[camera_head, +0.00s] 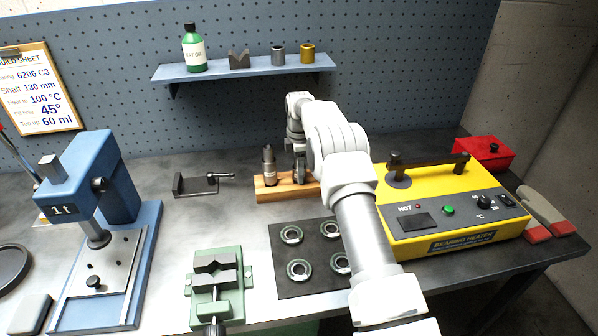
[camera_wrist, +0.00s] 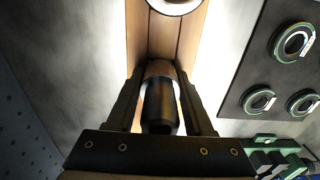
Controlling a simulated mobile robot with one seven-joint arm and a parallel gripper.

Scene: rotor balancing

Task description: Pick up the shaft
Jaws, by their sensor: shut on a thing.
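The shaft (camera_wrist: 159,105), a dark stepped cylinder with a lighter brownish wider part, sits between the two fingers of my gripper (camera_wrist: 160,85) in the wrist view. The gripper is shut on it, with a finger on either side. In the head view my gripper (camera_head: 299,168) points down over a wooden block (camera_head: 266,194), and the shaft is mostly hidden there. Another stepped, grey-brown shaft-like piece (camera_head: 268,162) stands upright at the block's left end. I cannot tell whether the held shaft is clear of the block.
A yellow bearing heater (camera_head: 455,212) stands close on the right. A dark mat (camera_head: 283,283) with several bearings lies in front, partly behind my arm. A green vise (camera_head: 215,285), a blue press (camera_head: 112,180) and a small dark stand (camera_head: 195,187) are to the left.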

